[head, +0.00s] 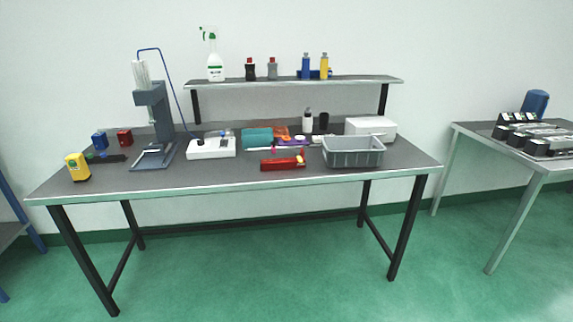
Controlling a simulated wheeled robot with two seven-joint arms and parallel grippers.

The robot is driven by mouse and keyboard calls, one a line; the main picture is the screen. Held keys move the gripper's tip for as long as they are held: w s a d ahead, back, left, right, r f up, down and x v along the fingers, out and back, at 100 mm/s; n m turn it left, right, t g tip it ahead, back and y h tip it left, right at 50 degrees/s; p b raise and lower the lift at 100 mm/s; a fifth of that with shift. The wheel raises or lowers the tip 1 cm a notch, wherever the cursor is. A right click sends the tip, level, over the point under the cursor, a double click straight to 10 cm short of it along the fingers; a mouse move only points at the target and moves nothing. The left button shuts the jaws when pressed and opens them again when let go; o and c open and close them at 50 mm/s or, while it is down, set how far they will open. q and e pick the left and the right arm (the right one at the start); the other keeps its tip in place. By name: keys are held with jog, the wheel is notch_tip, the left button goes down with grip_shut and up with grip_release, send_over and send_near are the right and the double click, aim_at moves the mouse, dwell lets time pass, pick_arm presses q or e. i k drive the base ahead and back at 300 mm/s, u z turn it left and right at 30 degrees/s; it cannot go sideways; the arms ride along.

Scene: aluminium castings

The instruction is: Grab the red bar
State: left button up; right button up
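A red bar-like block (280,164) lies on the grey workbench (220,178), near the middle of its front edge. A small yellow or orange part shows at its right end; it is too small to make out. The block lies left of the grey bin and in front of a cluster of small items. Neither of my grippers is in view, and nothing is seen touching the block.
A grey bin (353,160) stands right of the block. A white device (211,149), a press stand (153,110), a red cube (125,137) and a yellow device (77,167) stand left. A shelf (290,81) spans the back. Floor in front is clear.

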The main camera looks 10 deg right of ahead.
aim_at(266, 165)
jog(key=k, duration=1.2)
jog(key=z, duration=0.9)
jog(key=i, duration=1.1)
jog(key=z, duration=1)
jog(key=i, duration=3)
jog(key=u, duration=1.15)
jog(key=i, duration=0.8)
jog(key=u, duration=1.3)
jog(key=i, duration=0.45)
jog(key=u, duration=0.35)
